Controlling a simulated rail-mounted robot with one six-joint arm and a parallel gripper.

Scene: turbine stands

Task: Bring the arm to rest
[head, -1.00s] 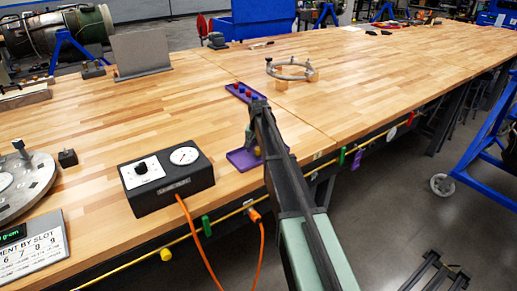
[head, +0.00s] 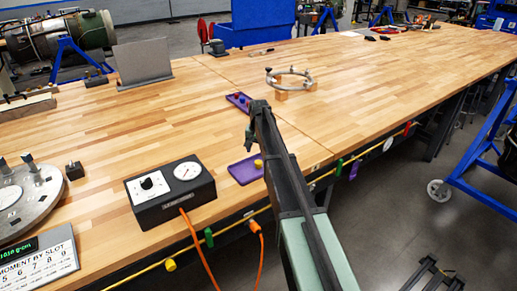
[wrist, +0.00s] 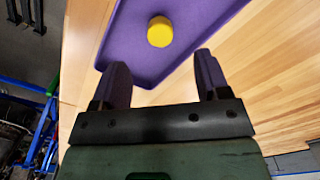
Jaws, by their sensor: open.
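My arm reaches up from the bottom of the head view, with its dark end hanging over the near edge of the wooden bench. My gripper (wrist: 162,72) is open in the wrist view, its two dark fingers apart with nothing between them. Just beyond the fingertips is a purple tray (wrist: 185,58) with a round yellow piece (wrist: 160,31). In the head view the same tray (head: 240,174) and yellow piece (head: 258,163) lie just below the arm's dark end. The fingertips are hard to make out in the head view.
A black box with a gauge (head: 170,196) stands left of the arm, with an orange cable (head: 201,250). A round metal disc (head: 25,205) is at far left. A second purple tray (head: 238,103) and a metal ring (head: 289,79) lie beyond. The bench (head: 400,75) is mostly clear at right.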

